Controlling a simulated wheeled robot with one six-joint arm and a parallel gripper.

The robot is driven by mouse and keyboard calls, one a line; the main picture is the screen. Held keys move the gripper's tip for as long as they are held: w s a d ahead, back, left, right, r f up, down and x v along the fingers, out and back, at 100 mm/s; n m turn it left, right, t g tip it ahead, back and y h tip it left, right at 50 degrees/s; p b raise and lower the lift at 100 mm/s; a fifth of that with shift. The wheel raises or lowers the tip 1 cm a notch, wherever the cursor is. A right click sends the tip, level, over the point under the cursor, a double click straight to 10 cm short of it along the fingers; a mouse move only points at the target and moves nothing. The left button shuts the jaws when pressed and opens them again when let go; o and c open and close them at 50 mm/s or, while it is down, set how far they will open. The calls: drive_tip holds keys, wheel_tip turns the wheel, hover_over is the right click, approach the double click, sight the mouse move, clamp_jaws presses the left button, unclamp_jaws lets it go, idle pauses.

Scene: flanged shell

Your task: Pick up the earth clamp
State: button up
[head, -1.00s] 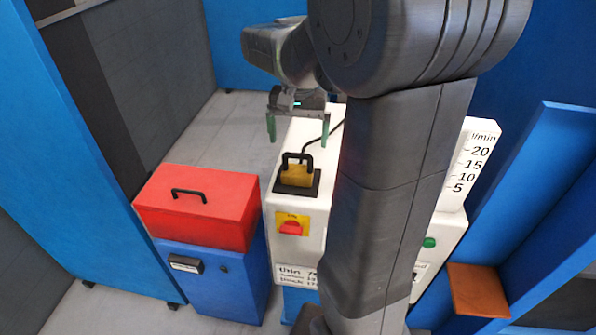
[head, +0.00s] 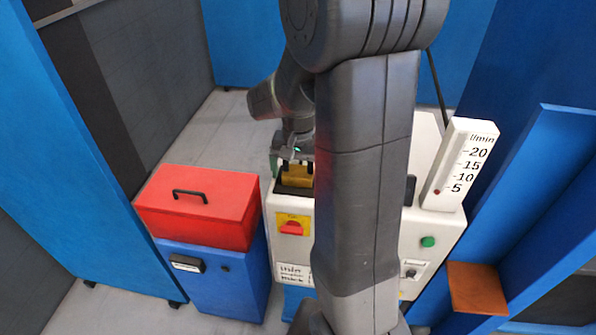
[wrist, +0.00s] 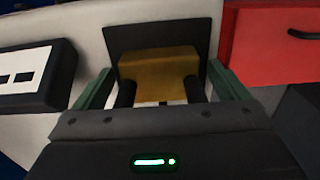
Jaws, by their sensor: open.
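The earth clamp is a brass-yellow block with a black handle (head: 295,180). It sits on a black pad on top of the white machine. In the wrist view the brass block (wrist: 155,68) fills the middle, with two black handle posts in front of it. My gripper (head: 292,160) is right above the clamp in the head view. In the wrist view its green fingers (wrist: 160,76) are open, one on each side of the clamp, with gaps visible. The top of the handle is hidden behind my gripper body.
A red box (head: 200,205) with a black handle stands left of the machine on a blue cabinet (head: 215,280). A white flow gauge (head: 460,165) rises at the machine's right. The machine (head: 435,255) bears a red knob (head: 291,227). A black block with a white label (wrist: 35,78) lies beside the clamp.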

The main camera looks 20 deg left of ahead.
drive_tip(key=shift+c, duration=0.4)
drive_tip(key=c, duration=1.4)
drive_tip(key=shift+r, duration=0.1)
